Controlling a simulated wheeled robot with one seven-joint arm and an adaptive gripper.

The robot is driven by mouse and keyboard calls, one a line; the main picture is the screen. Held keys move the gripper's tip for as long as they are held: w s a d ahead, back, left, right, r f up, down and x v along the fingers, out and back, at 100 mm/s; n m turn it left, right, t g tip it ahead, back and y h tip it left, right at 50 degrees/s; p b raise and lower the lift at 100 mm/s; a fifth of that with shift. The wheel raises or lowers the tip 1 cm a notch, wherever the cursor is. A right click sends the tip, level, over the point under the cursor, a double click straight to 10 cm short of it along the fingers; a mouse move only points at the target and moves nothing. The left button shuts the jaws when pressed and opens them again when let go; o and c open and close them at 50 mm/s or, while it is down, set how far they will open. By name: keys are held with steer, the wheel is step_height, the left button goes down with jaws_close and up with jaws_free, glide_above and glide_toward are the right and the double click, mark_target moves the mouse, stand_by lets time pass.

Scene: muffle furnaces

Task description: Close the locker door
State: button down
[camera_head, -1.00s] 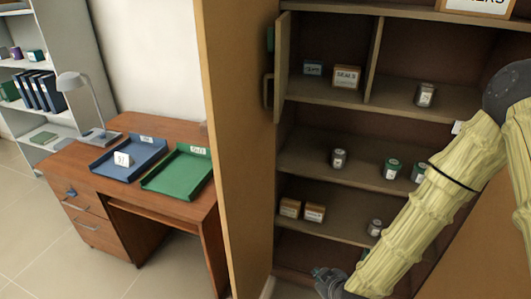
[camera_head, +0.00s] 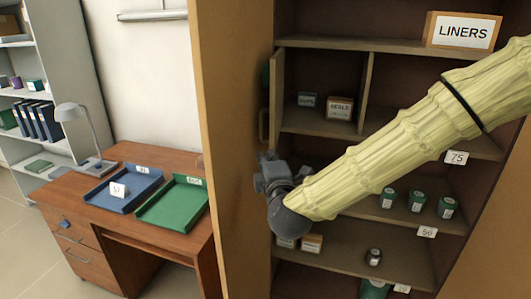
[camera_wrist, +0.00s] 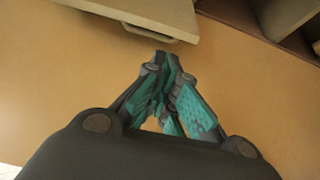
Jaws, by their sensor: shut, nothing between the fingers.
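The small locker door (camera_head: 277,95) stands open at the left of the compartment in the tall cabinet, seen nearly edge-on. Its handle (camera_head: 263,125) is on the left face, low on the door. In the wrist view, the pale door panel (camera_wrist: 110,8) and its handle (camera_wrist: 155,33) are at the top. My gripper (camera_head: 267,160) is just below the door in the head view. In the wrist view, my gripper's fingertips (camera_wrist: 166,60) are together and empty, apart from the handle. My arm hides part of the shelves.
The cabinet's tan side wall (camera_head: 235,150) is close to my gripper on the left. The open compartment holds small boxes (camera_head: 340,107). Several jars (camera_head: 416,200) stand on a lower shelf. A desk (camera_head: 125,210) with blue and green trays is farther left.

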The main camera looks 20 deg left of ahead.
steer(key=p+x, duration=0.4)
steer(key=x, duration=0.5)
steer(key=shift+w, duration=0.25)
steer(key=shift+a, duration=0.1)
